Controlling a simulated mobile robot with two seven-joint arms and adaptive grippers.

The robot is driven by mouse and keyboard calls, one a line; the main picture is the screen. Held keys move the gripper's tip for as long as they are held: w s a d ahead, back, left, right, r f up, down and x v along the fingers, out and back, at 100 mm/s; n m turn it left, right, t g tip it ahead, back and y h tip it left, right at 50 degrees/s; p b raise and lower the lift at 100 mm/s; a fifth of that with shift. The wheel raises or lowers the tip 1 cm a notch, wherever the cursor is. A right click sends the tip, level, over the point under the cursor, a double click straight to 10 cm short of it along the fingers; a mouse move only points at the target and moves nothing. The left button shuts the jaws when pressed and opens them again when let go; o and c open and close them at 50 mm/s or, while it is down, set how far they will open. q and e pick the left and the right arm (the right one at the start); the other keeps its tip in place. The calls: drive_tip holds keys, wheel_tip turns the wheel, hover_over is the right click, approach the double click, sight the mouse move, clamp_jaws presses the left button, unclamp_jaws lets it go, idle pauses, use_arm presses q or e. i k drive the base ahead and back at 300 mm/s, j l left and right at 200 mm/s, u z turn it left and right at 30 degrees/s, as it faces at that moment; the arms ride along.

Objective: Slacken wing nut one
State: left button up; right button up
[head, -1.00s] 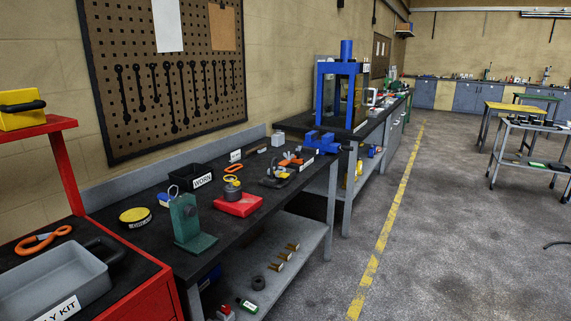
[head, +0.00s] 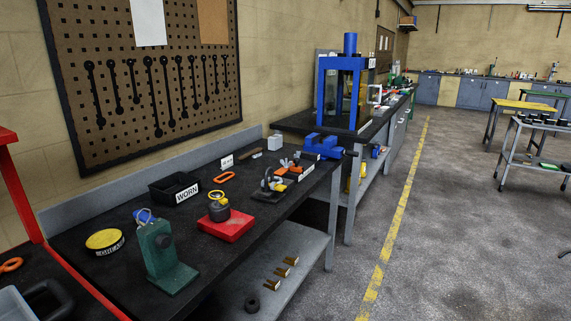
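No wing nut can be told apart for certain at this size. A small dark fixture (head: 272,187) with metal parts on top stands on the black workbench (head: 128,262). Behind it lie small grey and orange parts (head: 291,167), too small to make out. A red plate (head: 226,224) carries a dark round piece with a yellow top (head: 218,199). A green upright stand (head: 163,257) with a dark knob is at the bench's front left. Neither of my grippers is in view.
A black bin labelled WORN (head: 174,188), a yellow round tin (head: 104,241) and a blue vise (head: 324,146) are on the bench. A blue press (head: 342,90) stands beyond. A lower shelf (head: 290,250) holds brass pieces. The floor right of the bench is clear.

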sight(282, 162)
drive_tip(key=i+l+u, duration=0.15)
drive_tip(key=u, duration=0.5)
drive_tip(key=i+l+u, duration=0.25)
drive_tip(key=l, duration=0.2)
drive_tip(key=l+u, duration=0.25)
drive_tip(key=l, duration=0.2)
drive_tip(key=i+l+u, duration=0.1)
drive_tip(key=l, duration=0.55)
drive_tip(key=i+l, duration=0.1)
drive_tip(key=l, duration=0.55)
drive_tip(key=l+u, duration=0.15)
drive_tip(key=l, duration=0.5)
drive_tip(key=i, duration=0.05)
